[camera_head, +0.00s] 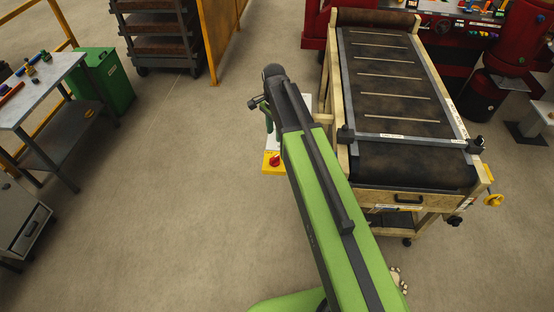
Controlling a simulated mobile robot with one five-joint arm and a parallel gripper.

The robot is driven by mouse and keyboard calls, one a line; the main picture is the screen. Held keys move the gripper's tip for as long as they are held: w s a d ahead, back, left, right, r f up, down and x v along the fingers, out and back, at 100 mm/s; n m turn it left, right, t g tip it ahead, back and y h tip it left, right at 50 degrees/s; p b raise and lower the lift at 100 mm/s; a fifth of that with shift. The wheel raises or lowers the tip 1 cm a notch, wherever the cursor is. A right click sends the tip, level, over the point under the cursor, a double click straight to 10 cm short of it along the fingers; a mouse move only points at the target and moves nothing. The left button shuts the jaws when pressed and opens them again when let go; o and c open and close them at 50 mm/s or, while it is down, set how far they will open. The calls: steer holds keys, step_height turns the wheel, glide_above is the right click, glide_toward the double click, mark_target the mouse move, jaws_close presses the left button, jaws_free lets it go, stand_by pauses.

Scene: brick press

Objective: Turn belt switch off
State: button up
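A red rotary knob (274,160) sits on a yellow plate (267,169) at the middle of the view, left of the conveyor; it looks like the belt switch. Its setting is too small to read. A pale surface adjoins the yellow plate on its far side, mostly behind my arm. My green arm reaches up from the bottom and bends down at its far end. My gripper (267,117) is around there, above and beyond the knob in the picture. Its fingertips are largely hidden, so I cannot tell whether it is open or touches anything.
The conveyor (340,95) with a dark slatted belt stands at right, close to my arm. A red machine (315,25) is behind it. A workbench (45,75) and green cabinet (108,80) stand at left. The floor between is clear.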

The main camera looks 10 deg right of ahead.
mark_target(275, 158)
step_height(275, 158, down, 15)
steer(key=b, duration=1.3)
steer(key=shift+r, duration=0.3)
